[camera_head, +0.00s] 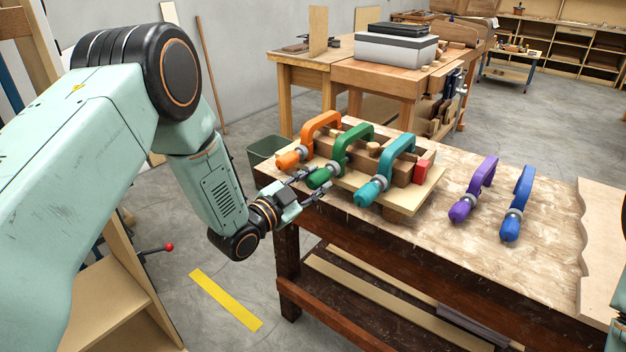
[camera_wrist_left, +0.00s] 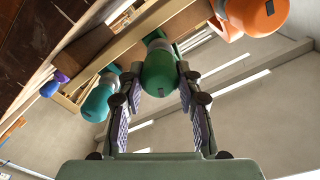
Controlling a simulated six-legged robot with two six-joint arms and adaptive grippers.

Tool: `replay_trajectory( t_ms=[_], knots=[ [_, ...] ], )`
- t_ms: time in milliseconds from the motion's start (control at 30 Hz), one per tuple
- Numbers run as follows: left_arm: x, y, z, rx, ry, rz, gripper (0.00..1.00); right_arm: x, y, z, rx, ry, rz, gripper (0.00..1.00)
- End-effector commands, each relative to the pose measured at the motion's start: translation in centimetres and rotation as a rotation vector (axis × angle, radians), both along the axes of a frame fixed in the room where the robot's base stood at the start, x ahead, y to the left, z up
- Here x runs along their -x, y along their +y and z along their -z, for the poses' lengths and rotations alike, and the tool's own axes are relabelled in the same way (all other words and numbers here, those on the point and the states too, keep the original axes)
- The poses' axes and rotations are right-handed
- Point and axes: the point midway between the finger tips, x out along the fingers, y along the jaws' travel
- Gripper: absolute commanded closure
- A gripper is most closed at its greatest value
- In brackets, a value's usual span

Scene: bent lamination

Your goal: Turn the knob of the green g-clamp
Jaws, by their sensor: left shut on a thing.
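The green g-clamp (camera_head: 350,150) sits on the wooden form on the bench, between the orange g-clamp (camera_head: 319,130) and the teal g-clamp (camera_head: 395,160). Its green knob (camera_head: 319,178) points toward my left arm. My left gripper (camera_head: 313,186) is at that knob, with one finger on each side of it. In the left wrist view, the green knob (camera_wrist_left: 159,72) lies between the two fingers of my left gripper (camera_wrist_left: 160,84), which is shut on it. My right gripper is not in view.
The orange knob (camera_head: 288,160) and teal knob (camera_head: 368,192) are close on either side. Purple (camera_head: 474,190) and blue (camera_head: 517,205) clamps lie on the bench (camera_head: 440,235) to the right. A dark green bin (camera_head: 262,150) stands behind my gripper.

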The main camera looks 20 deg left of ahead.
Motion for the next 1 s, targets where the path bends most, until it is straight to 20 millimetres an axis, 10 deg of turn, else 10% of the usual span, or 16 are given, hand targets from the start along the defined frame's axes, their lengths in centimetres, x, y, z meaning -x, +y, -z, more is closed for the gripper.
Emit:
replay_trajectory(
  t_ms=[1000],
  knots=[
    [-0.09, -0.16, -0.01, -0.895, -0.366, -0.001, 0.97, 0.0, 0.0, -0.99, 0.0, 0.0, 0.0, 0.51]
  ],
)
